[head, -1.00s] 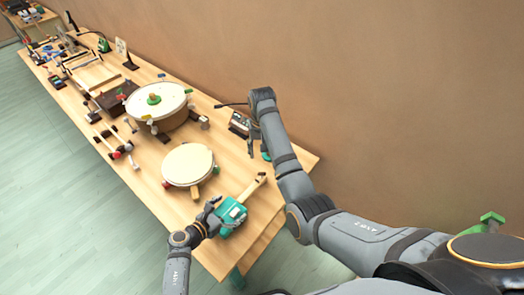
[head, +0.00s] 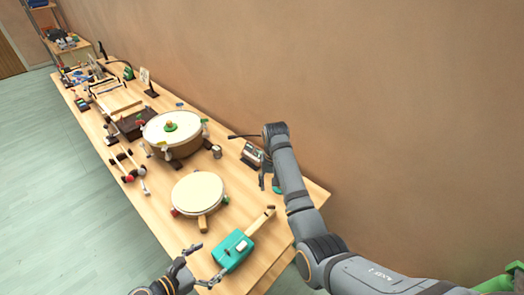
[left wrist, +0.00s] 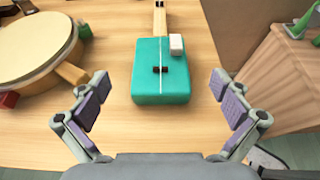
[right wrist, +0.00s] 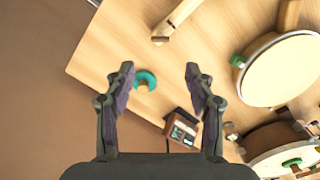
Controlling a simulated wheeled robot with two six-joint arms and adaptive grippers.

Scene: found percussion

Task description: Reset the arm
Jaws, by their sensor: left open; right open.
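My left gripper (head: 206,264) is open and empty at the near table edge, beside the teal box-bodied string instrument (head: 232,250). In the left wrist view the instrument (left wrist: 161,84) lies ahead of the spread fingers (left wrist: 160,92), apart from them, with its wooden neck pointing away. A white block (left wrist: 176,44) sits by its upper right corner. My right gripper (head: 270,184) is open above the table's wall side. In the right wrist view a teal curved object (right wrist: 146,79) shows between its fingers (right wrist: 160,76); contact cannot be told.
A round pale drum (head: 198,192) stands near the instrument, with a larger drum (head: 172,130) behind it. A dark boxed device (head: 252,155) is near my right gripper. Mallets (head: 128,168) and several tools line the table further back. The wall closes the right side.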

